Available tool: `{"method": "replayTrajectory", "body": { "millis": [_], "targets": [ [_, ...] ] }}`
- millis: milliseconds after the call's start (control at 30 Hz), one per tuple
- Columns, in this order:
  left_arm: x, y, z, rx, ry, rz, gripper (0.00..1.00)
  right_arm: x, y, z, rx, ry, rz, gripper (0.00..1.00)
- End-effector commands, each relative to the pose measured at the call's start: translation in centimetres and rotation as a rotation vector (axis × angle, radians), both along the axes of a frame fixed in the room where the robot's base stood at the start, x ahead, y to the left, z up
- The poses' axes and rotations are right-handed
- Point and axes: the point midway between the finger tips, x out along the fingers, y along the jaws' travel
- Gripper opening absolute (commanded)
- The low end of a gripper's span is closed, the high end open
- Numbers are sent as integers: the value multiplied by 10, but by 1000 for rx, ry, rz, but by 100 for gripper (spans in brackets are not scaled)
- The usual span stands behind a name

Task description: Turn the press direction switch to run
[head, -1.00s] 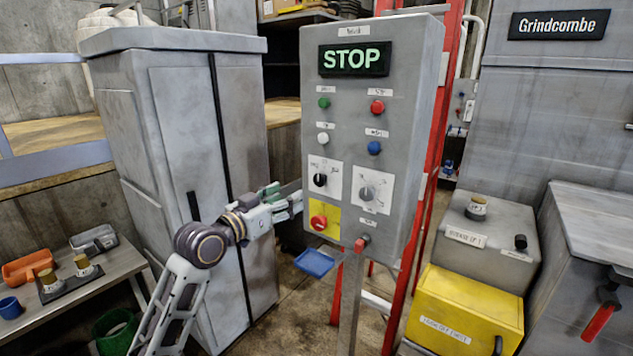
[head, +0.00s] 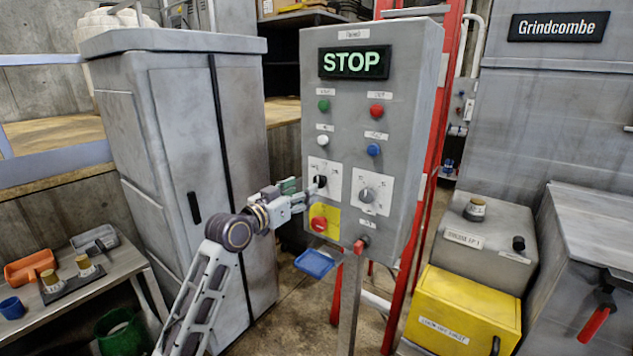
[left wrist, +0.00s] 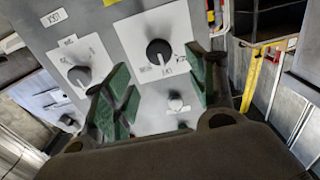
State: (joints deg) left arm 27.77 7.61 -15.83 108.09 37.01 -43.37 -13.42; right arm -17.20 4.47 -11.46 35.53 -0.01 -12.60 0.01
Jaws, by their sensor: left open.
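A black rotary switch (head: 320,182) sits on a white plate at the lower left of the grey control panel (head: 400,120). A second, greyer knob (head: 366,195) sits on its own white plate to the right. Their small labels are too blurred to read. My left gripper (head: 307,194) is close to the left switch, at its lower left. In the left wrist view, tilted nearly upside down, the open green-padded fingers stand on either side of the black switch (left wrist: 158,52), apart from it. The other knob (left wrist: 79,75) is left of the fingers there. My right gripper is out of view.
The display (head: 354,62) reads STOP. A red knob (head: 318,223) on a yellow plate sits just below the switch, with a white button (head: 323,141) above it. A blue tray (head: 315,263) is under the panel. A grey cabinet (head: 175,130) stands left.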

Motion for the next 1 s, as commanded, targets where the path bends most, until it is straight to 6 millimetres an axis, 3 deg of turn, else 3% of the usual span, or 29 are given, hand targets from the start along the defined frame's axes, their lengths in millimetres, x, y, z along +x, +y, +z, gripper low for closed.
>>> {"method": "replayTrajectory", "body": {
  "millis": [700,1000],
  "targets": [
    [52,-38,1,0,0,1,57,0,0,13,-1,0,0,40],
    [62,-45,0,0,0,0,57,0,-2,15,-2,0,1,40]
  ]
}}
